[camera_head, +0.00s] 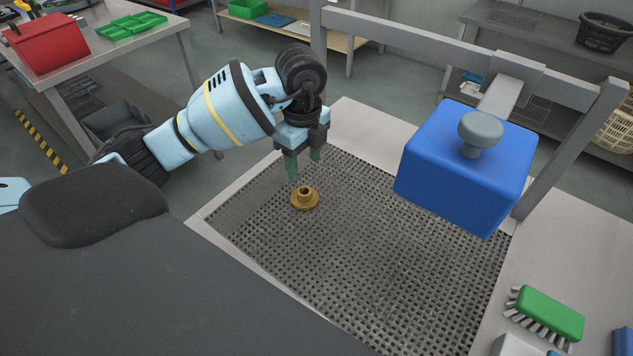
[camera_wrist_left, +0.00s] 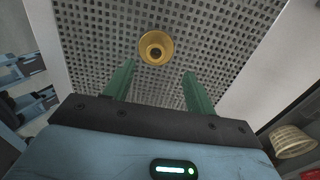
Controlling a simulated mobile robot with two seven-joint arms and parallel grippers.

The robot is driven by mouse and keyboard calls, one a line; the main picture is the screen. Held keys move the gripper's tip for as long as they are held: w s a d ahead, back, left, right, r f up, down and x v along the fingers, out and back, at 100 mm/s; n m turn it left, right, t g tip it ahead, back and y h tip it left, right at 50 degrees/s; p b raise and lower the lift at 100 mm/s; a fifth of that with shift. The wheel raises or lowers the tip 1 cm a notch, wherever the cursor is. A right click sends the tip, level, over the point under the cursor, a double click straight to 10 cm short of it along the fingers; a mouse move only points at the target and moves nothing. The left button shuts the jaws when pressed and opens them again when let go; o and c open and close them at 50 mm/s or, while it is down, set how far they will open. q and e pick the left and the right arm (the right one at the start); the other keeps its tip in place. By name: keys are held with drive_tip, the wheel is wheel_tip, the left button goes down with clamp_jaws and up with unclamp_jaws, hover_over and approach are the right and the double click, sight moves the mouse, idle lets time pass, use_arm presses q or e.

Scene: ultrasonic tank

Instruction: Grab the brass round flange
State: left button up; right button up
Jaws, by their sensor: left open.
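The brass round flange (camera_head: 304,198) is a gold ring with a raised centre hub. It lies on the perforated metal grid of the tank (camera_head: 400,262), near its left side. My left gripper (camera_head: 303,168) is open and empty, its green fingers pointing down just above and behind the flange in the head view. In the left wrist view the flange (camera_wrist_left: 156,47) shows beyond the fingertips, roughly centred between the two green fingers (camera_wrist_left: 155,70), not between them. My right gripper is not in view.
A blue box with a grey knob (camera_head: 465,165) hangs from a grey frame (camera_head: 455,45) right of the arm. A green brush (camera_head: 545,313) lies at the lower right. A red box (camera_head: 45,42) and green trays (camera_head: 131,25) sit on a back-left table. The grid around the flange is clear.

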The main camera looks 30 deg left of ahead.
sight(304, 191)
use_arm(q)
drive_tip(key=shift+s, duration=0.35)
drive_tip(key=shift+f, duration=1.8)
wheel_tip(304, 191, down, 4)
drive_tip(key=shift+d+f, duration=0.1)
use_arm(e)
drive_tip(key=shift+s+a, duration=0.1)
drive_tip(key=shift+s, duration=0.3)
